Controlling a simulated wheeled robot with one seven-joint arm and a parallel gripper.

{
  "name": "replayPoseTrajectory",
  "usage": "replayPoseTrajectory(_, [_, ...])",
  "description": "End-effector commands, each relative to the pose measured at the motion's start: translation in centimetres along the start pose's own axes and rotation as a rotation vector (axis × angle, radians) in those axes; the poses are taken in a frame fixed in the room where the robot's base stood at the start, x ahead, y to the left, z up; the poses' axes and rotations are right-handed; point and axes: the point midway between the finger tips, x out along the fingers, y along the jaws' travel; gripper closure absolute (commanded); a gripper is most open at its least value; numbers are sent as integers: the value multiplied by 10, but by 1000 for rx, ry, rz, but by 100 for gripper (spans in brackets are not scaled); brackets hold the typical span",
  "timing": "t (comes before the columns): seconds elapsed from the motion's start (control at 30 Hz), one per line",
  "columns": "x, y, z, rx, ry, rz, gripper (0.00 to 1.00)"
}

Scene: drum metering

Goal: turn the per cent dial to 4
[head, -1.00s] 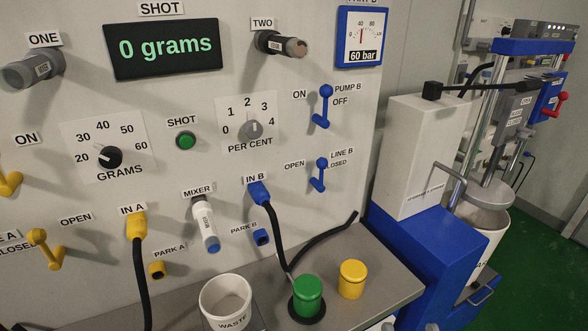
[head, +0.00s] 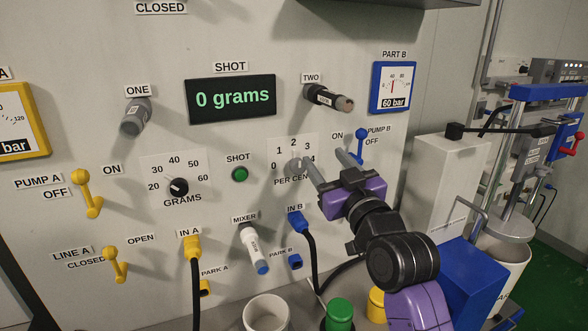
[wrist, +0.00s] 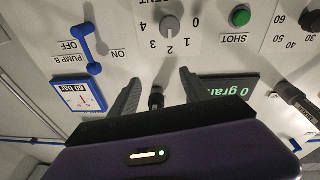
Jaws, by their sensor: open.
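The grey per cent dial (head: 296,163) is on the white panel under an arc of numbers from 0 to 4. Its pointer seems to be near 2, but it is small. It also shows upside down in the wrist view (wrist: 171,27), beyond my fingertips and not between them. My gripper (head: 324,160) is open and empty, in front of the panel just right of the dial in the head view. One finger covers part of the scale near 4 and the PER CENT label. The wrist view shows both fingers (wrist: 160,77) spread and apart from the dial.
The blue PUMP B lever (head: 361,145) is close to my gripper's right finger. The green SHOT button (head: 240,174) and black grams dial (head: 179,187) are to the left. The valve TWO (head: 328,97) sticks out above. The blue IN B hose fitting (head: 297,221) is below.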

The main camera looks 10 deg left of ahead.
Motion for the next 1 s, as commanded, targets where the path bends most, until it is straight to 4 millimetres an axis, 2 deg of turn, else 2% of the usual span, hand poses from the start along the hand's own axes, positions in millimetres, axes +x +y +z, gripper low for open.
replayPoseTrajectory(0.03, [8, -6, 14, -11, -52, -29, 44])
replayPoseTrajectory(0.1, [8, -13, 40, -15, -119, -59, 44])
replayPoseTrajectory(0.17, [8, -16, 48, -23, -146, -75, 44])
replayPoseTrajectory(0.37, [16, -19, 51, -48, -161, -87, 44])
replayPoseTrajectory(0.7, [61, -23, 58, -47, -159, -85, 44])
replayPoseTrajectory(1.0, [81, -25, 63, -47, -158, -84, 44])
